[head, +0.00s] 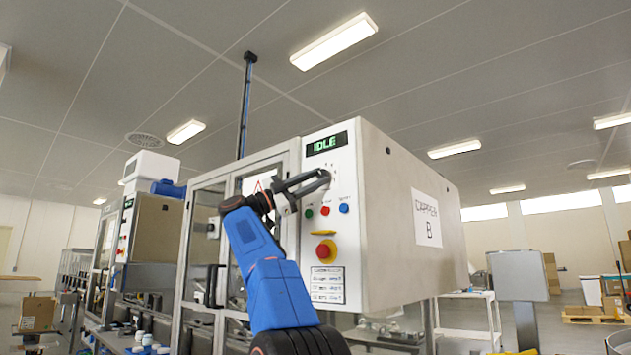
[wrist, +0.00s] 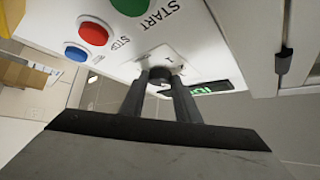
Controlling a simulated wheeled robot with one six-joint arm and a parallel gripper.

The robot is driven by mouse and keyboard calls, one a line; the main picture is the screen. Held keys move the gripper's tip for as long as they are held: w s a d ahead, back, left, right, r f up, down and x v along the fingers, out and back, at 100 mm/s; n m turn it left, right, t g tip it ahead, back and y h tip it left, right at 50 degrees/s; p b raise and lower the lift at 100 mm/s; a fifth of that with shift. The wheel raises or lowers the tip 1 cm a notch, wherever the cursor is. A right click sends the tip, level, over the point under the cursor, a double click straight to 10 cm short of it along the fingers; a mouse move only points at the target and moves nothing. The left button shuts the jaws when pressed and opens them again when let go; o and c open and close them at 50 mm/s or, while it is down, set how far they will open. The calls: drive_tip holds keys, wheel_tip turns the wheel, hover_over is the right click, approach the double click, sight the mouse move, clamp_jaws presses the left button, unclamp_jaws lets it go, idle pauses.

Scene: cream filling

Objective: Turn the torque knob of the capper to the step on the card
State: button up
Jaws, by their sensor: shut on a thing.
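The capper (head: 385,230) is a large off-white cabinet marked "CAPPER B". Its control panel faces left, with a display (head: 327,143) reading IDLE. My gripper (head: 322,177) reaches the panel just below the display and is shut on the small dark torque knob (wrist: 163,90). In the wrist view the two dark fingers of my gripper (wrist: 165,78) stand either side of it, and they hide most of the knob and its scale. The knob's pointer and step cannot be read. Printed labels (head: 327,285) sit low on the panel, too small to read; I cannot tell whether one is the card.
Green (head: 309,213), red (head: 325,210) and blue (head: 344,208) buttons lie close below my gripper. A red emergency stop on yellow (head: 326,250) is lower down. A glazed door (head: 205,235) stands left of the panel. A grey stand (head: 517,276) is at the right.

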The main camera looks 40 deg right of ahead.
drive_tip(key=shift+o, duration=0.3)
drive_tip(key=shift+w+r+m+y, duration=0.15)
drive_tip(key=shift+r+m+y, duration=0.15)
drive_tip(key=shift+m+y, duration=0.55)
drive_tip(key=shift+o, duration=0.3)
drive_tip(key=shift+w+m+g, duration=0.15)
drive_tip(key=shift+m+g, duration=0.15)
drive_tip(key=shift+m, duration=0.15)
drive_tip(key=shift+f+m+y, duration=0.1)
drive_tip(key=shift+m+y, duration=0.4)
drive_tip(key=shift+y, duration=0.05)
drive_tip(key=shift+c, duration=0.6)
drive_tip(key=o, duration=1)
drive_tip(key=shift+o, duration=0.2)
